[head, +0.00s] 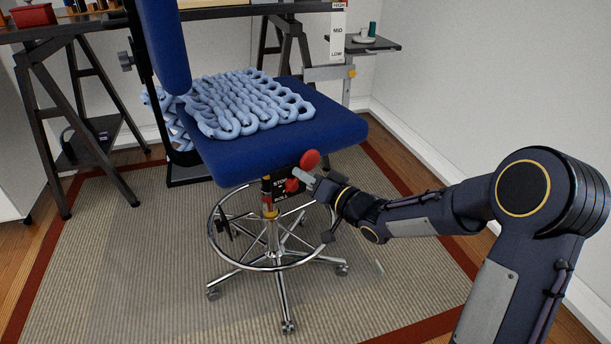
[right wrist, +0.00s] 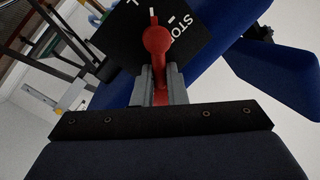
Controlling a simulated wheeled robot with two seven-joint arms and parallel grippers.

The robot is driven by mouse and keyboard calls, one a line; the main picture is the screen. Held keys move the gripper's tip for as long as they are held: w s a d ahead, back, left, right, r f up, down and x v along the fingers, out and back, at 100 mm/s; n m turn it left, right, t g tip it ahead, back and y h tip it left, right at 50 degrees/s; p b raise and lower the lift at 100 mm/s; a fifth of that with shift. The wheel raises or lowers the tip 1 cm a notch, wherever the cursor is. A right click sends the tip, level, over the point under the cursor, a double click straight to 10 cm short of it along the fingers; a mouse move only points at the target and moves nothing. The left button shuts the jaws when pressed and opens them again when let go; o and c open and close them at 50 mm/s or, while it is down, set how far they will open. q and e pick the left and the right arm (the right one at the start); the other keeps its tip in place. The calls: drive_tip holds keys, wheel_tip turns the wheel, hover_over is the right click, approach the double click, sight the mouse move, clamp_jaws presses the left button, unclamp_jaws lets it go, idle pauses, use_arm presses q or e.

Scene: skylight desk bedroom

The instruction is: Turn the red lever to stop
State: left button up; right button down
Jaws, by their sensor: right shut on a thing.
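The red lever (right wrist: 157,42) has a round knob and a shaft. In the right wrist view its shaft sits between the two grey fingers of my right gripper (right wrist: 161,86), which is shut on it. The knob stands beyond the fingertips, near a white mark. The black plate (right wrist: 125,38) behind it carries the word STOP, to the right of the knob. In the head view the red knob (head: 310,160) shows under the front edge of the blue seat, with my right gripper (head: 304,178) at it. The fingers partly hide the lever and plate. My left gripper is not in view.
The blue chair (head: 345,128) stands on a beige rug (head: 130,250) with a chrome foot ring and wheeled base. A light-blue knitted pad (head: 245,102) lies on the seat. A dark desk on trestles (head: 97,158) stands behind. A HIGH/MID/LOW scale (head: 338,35) stands at the back.

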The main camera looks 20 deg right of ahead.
drive_tip(key=shift+w+r, duration=0.1)
drive_tip(key=shift+r, duration=0.15)
drive_tip(key=shift+w+d+f+m+t, duration=0.1)
drive_tip(key=shift+d+f+m+t, duration=0.3)
drive_tip(key=shift+m, duration=1.45)
drive_tip(key=shift+d+f+m+t, duration=0.1)
drive_tip(key=shift+f+m+t, duration=0.5)
drive_tip(key=shift+m, duration=1.2)
drive_tip(key=shift+w+d+f+m+t, duration=0.15)
drive_tip(key=shift+f+m+t, duration=0.35)
drive_tip(key=shift+m, duration=1.35)
drive_tip(key=shift+s+f, duration=0.1)
drive_tip(key=shift+f, duration=0.05)
drive_tip(key=c, duration=1.5)
unclamp_jaws()
drive_tip(key=shift+f, duration=0.1)
drive_tip(key=shift+o, duration=0.2)
